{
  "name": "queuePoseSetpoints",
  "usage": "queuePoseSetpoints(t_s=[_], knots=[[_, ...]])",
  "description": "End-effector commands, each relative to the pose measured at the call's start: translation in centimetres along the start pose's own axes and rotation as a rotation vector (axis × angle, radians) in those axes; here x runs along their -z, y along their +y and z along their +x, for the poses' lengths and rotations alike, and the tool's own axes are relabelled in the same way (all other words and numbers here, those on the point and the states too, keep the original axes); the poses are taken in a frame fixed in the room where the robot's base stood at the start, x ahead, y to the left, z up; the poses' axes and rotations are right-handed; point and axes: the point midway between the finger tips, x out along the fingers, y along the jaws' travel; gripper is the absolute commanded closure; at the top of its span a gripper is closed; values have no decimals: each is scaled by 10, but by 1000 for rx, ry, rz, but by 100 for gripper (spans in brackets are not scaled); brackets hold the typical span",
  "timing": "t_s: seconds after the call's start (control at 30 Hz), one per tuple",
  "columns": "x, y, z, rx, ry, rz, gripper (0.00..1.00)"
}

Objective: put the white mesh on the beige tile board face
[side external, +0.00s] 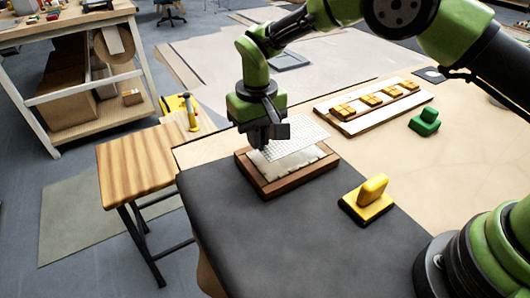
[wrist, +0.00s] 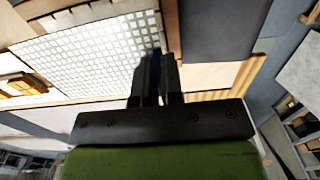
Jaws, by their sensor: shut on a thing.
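The white mesh (side external: 298,139) is a thin gridded sheet in my gripper (side external: 265,143), held by its left edge in the side view. My gripper is shut on it. The mesh hangs over the beige tile board (side external: 270,183), which has a brown wooden frame and a pale face, and looks a little above it. In the wrist view the mesh (wrist: 85,58) spreads out to the left of my gripper's fingers (wrist: 160,60) and covers most of the board. The board's frame (wrist: 172,30) shows at the mesh's edge. The exact gap between mesh and face cannot be told.
A yellow-handled float (side external: 367,198) stands to the right of the board on the dark mat (side external: 225,225). A green-handled block (side external: 425,122) and a white board with several yellow tiles (side external: 375,103) lie further back. A wooden stool (side external: 140,160) stands at the left.

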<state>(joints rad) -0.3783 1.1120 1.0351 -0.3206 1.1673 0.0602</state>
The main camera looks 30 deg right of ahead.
Motion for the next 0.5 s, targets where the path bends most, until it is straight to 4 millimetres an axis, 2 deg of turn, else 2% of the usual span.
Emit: queuePoseSetpoints(t_s=[0.4,0.5], knots=[[0,1,48,0,0,0,100],[1,0,50,1,3,0,100]])
